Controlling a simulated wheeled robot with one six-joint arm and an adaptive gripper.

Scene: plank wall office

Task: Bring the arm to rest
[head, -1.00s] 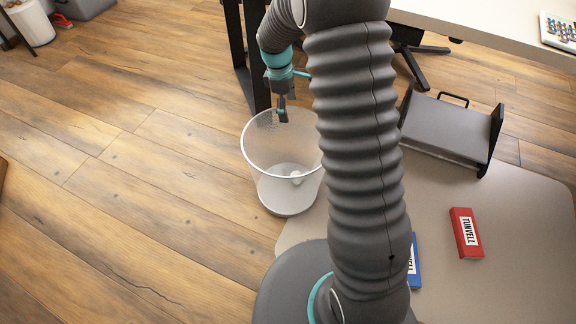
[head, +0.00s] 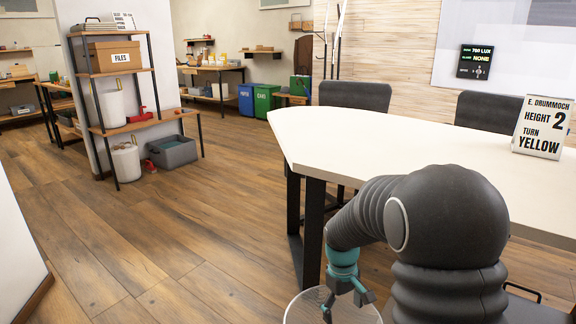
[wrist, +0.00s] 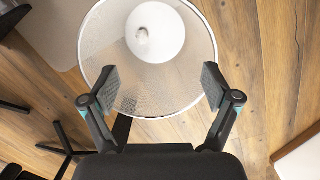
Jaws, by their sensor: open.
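My gripper (wrist: 158,90) is open and empty in the wrist view, with its two fingers wide apart. It is over the near rim of a wire mesh bin (wrist: 185,95), which stands on the wood floor. A small pale crumpled item (wrist: 142,36) lies on the bin's bottom. In the head view my gripper (head: 346,300) hangs from my bent arm beside the white table, above the bin's rim (head: 300,300). Most of the bin is below the picture there.
A white table (head: 420,150) with a dark leg (head: 312,230) stands close to my arm. Shelves (head: 115,75) and a grey tub (head: 173,151) are at the left. Open floor (head: 150,230) lies left of the table.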

